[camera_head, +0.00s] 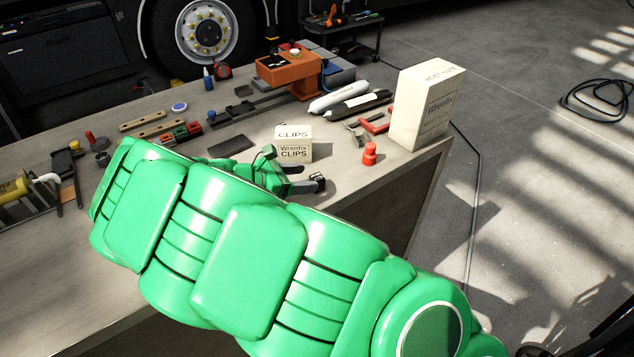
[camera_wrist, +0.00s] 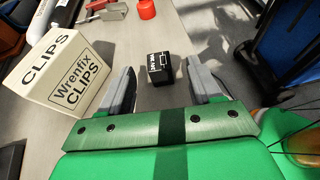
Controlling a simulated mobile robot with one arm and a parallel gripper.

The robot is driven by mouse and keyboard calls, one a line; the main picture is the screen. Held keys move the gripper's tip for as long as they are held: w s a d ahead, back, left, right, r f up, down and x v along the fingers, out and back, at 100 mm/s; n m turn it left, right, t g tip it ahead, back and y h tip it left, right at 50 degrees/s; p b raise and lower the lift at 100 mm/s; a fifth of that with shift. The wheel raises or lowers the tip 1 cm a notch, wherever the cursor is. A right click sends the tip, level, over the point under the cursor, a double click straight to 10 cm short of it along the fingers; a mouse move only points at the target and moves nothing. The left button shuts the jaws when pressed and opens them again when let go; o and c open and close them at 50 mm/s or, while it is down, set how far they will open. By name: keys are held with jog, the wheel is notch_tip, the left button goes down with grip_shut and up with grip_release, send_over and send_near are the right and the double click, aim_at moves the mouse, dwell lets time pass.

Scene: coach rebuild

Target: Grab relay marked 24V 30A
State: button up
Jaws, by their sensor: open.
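A small black relay (camera_wrist: 160,68) with white markings on it sits on the workbench in the wrist view. Its lettering is too small to read for certain. My gripper (camera_wrist: 161,80) is open, with one grey finger on each side of the relay and a gap to it on both sides. The relay is near the fingertips, not held. In the head view my green arm covers much of the bench, and my gripper (camera_head: 304,185) is low over its front right part, by a small dark block.
A Wrenfix CLIPS box (camera_head: 293,145) stands close to my gripper, and is left of the left finger in the wrist view (camera_wrist: 62,75). A red cylinder (camera_head: 370,154), pliers (camera_head: 353,135) and a tall Wrenfix box (camera_head: 424,108) stand farther right. The bench edge is near.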

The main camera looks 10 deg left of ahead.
aim_at(324, 178)
jog(key=shift+a+f, duration=0.1)
jog(key=shift+f, duration=0.05)
jog(key=shift+w+f, duration=0.1)
jog(key=shift+w, duration=0.05)
jog(key=shift+x, duration=3.75)
jog(key=shift+c, duration=0.3)
jog(key=c, duration=1)
